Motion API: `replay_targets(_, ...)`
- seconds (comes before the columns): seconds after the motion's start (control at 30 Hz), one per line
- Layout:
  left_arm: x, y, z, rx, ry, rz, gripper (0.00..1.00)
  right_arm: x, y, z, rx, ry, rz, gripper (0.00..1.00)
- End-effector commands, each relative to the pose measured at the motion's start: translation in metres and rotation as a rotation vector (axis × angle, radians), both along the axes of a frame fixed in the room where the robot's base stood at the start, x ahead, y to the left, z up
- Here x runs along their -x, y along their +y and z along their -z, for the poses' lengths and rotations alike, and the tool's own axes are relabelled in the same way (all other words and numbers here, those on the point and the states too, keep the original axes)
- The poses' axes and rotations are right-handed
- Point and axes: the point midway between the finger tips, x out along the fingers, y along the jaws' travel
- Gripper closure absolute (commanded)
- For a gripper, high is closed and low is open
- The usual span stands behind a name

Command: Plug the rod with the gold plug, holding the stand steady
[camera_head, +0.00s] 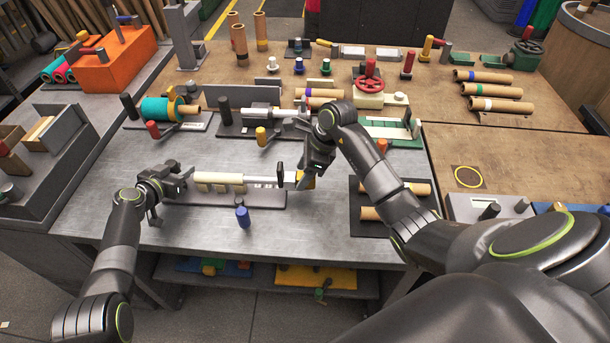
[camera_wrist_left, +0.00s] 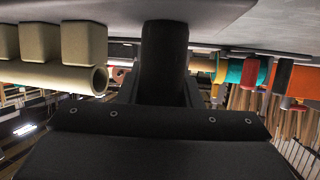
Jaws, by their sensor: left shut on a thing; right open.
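The stand (camera_head: 236,201) is a long dark base lying on the metal table. Its pale blocks carry a cream hollow rod (camera_head: 222,177), also seen in the left wrist view (camera_wrist_left: 50,76) with an open end. My left gripper (camera_head: 176,188) is shut at the stand's left end, on a dark post (camera_wrist_left: 165,62) that shows in the wrist view. My right gripper (camera_head: 303,176) is open at the stand's right end. The gold plug (camera_head: 308,183) is at its fingertips, partly hidden; I cannot tell whether they touch it.
A blue peg (camera_head: 243,217) stands in front of the stand. A dark tray with brown rolls (camera_head: 380,213) lies to the right. Fixtures, including a teal roll (camera_head: 162,109) and red handwheel (camera_head: 368,85), stand behind. The table's front left is clear.

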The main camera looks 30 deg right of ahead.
Motion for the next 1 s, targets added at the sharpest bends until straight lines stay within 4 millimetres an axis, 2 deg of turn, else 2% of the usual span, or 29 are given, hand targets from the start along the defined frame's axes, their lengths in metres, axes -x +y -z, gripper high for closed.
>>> replay_targets(0.07, 0.003, -0.005, 0.002, 0.007, 0.008, 0.005, 1.00, -0.002, 0.004, -0.003, -0.010, -0.007, -0.002, 0.44)
replay_targets(0.23, 0.003, -0.004, 0.002, 0.007, 0.008, 0.004, 1.00, 0.000, -0.002, -0.014, -0.006, -0.009, -0.002, 0.44)
replay_targets(0.63, 0.002, -0.001, 0.002, 0.006, 0.008, -0.001, 1.00, 0.012, -0.023, -0.065, 0.000, -0.004, -0.002, 0.44)
replay_targets(0.8, 0.001, -0.001, 0.002, 0.005, 0.007, -0.001, 1.00, 0.014, -0.027, -0.074, 0.000, -0.003, -0.001, 0.44)
replay_targets(1.0, 0.001, 0.000, 0.002, 0.003, 0.006, -0.003, 1.00, 0.015, -0.027, -0.074, -0.001, -0.001, -0.001, 0.44)
